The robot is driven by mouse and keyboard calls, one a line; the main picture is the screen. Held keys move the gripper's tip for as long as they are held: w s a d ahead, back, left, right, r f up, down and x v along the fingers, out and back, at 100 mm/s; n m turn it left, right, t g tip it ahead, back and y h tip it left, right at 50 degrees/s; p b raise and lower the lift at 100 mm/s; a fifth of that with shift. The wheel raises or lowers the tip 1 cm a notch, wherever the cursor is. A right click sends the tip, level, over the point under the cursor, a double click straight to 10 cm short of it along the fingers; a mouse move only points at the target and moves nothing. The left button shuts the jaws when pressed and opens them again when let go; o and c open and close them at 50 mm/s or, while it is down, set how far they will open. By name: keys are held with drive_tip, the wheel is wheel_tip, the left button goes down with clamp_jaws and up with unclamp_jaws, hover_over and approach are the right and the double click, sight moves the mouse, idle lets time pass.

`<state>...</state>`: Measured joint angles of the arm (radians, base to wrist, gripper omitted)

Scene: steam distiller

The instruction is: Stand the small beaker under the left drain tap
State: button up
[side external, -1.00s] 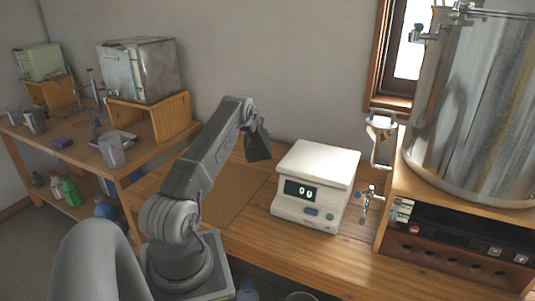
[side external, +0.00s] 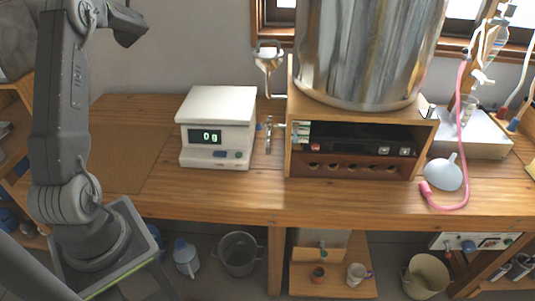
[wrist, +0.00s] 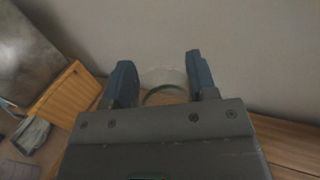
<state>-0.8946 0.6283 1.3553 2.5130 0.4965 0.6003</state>
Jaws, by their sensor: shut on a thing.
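My gripper (wrist: 162,75) is shut on a clear, round-rimmed glass, the small beaker (wrist: 163,78); only its pale rim and a greenish curve show between the two dark fingers. In the side external view my gripper (side external: 130,24) is high at the upper left, well left of the tap, and the beaker cannot be made out there. A small metal tap (side external: 268,134) sticks out at the left side of the wooden distiller stand (side external: 288,130). The bench below it is bare in a narrow gap.
A white scale (side external: 217,127) reading 0 g stands just left of the tap. The large steel tank (side external: 365,50) rests on the stand. A funnel (side external: 443,173) and pink tube lie at right. The front bench is clear.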

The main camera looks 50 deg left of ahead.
drive_tip(key=shift+w+d+r, duration=0.15)
drive_tip(key=shift+r, duration=0.75)
drive_tip(key=w+d+r+m+t+h, duration=0.1)
drive_tip(key=w+d+m+t, duration=0.1)
drive_tip(key=w+d, duration=1.2)
drive_tip(key=w+d+t+h, duration=0.1)
drive_tip(key=w+d+t, duration=0.15)
drive_tip(key=d, duration=2.05)
drive_tip(key=s+d+m, duration=0.1)
drive_tip(key=s+d, duration=0.1)
drive_tip(key=d, duration=1.1)
drive_tip(key=s+d+f+m+t+h, duration=0.2)
drive_tip(key=s+d, duration=1.4)
drive_tip(key=d, duration=0.4)
wheel_tip(320, 180, down, 32)
drive_tip(key=a, duration=0.1)
drive_tip(key=shift+g, duration=0.25)
drive_tip(key=x, duration=1.7)
drive_tip(key=shift+w+r, duration=0.1)
drive_tip(key=shift+r, duration=0.05)
drive_tip(key=shift+w+a, duration=0.35)
wheel_tip(320, 180, down, 3)
drive_tip(key=shift+d+r, duration=0.1)
drive_tip(key=shift+f, duration=0.35)
